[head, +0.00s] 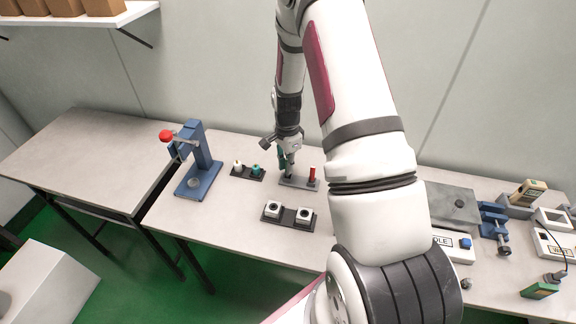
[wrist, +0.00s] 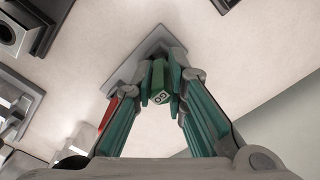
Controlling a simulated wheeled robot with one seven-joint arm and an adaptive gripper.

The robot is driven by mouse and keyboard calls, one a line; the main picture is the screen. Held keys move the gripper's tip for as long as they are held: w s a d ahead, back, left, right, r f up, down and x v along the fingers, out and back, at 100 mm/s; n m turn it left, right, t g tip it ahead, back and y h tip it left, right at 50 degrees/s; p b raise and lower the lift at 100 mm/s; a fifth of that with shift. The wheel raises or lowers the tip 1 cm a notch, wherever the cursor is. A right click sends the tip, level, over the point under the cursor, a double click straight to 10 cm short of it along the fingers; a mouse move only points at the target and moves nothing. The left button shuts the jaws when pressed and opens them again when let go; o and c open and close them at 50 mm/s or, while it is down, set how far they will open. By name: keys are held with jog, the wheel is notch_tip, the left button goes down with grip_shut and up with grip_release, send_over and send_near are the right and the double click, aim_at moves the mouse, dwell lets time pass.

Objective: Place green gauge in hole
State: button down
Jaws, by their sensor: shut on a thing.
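My gripper (head: 288,170) is at the left part of a small grey plate (head: 299,184) on the table. In the wrist view, my gripper (wrist: 162,88) is shut on the green gauge (wrist: 158,80), a green piece with two small round marks on its end. The grey plate (wrist: 125,72) lies beyond it in that view. I cannot tell whether the gauge sits in a hole or is just above the plate. A red gauge (head: 312,173) stands upright at the plate's right end, and its red side shows in the wrist view (wrist: 108,115).
A dark base with two white holed blocks (head: 273,208) stands in front. A dark tray (head: 248,174) with a white and a teal piece is to the left, beyond it a blue press (head: 205,165). Testers and a blue vise (head: 494,222) stand at right, partly behind my arm.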

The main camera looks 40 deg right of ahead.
jog(key=shift+f, duration=0.4)
jog(key=shift+f, duration=0.15)
jog(key=c, duration=1.6)
grip_release()
